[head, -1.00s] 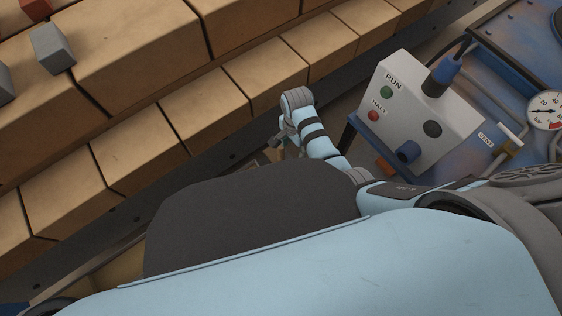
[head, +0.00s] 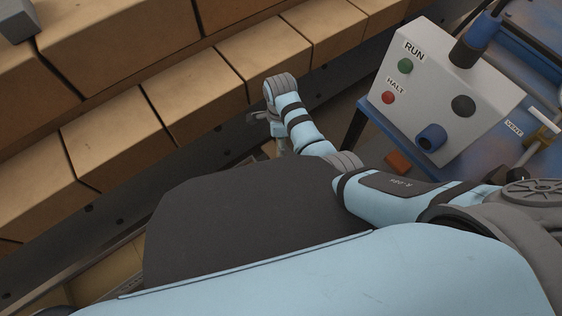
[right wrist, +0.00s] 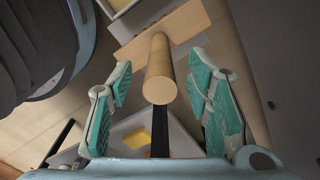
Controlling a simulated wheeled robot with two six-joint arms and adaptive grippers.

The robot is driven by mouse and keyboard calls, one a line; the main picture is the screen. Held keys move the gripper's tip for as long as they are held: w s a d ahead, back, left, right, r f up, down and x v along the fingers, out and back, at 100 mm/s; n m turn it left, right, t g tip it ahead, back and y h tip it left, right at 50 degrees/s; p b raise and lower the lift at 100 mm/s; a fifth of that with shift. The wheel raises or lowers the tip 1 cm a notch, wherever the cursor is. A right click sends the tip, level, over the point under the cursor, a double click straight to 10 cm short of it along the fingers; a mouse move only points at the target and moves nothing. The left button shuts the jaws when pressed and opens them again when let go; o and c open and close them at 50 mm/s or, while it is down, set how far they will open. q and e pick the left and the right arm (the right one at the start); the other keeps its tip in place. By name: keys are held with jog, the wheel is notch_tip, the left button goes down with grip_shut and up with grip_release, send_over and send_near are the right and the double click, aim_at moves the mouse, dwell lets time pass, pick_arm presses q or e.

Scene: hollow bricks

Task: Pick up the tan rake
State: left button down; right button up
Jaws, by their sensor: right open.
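In the right wrist view the tan rake shows a round handle (right wrist: 160,78) whose end points towards the camera, with a flat crosspiece (right wrist: 162,32) behind it. My right gripper (right wrist: 161,68) is open, with one teal-padded finger on each side of the handle. Gaps show between both fingers and the handle, so it is not gripped. In the head view my right gripper (head: 262,118) is small, beside the stacked bricks, and the rake cannot be made out clearly there. My left gripper is not in view.
Rows of tan bricks (head: 195,83) fill the left and top of the head view, above a dark rail (head: 195,160). A grey control box (head: 445,90) with RUN and HALT buttons stands on a blue table at right. A red-brown block (head: 398,162) lies below it.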

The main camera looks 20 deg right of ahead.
jog(key=shift+f, duration=0.2)
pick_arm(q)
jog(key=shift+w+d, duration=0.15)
pick_arm(e)
jog(key=shift+r, duration=0.1)
jog(key=shift+c, duration=0.4)
grip_shut()
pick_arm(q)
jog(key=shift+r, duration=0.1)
pick_arm(e)
jog(key=shift+r, duration=0.1)
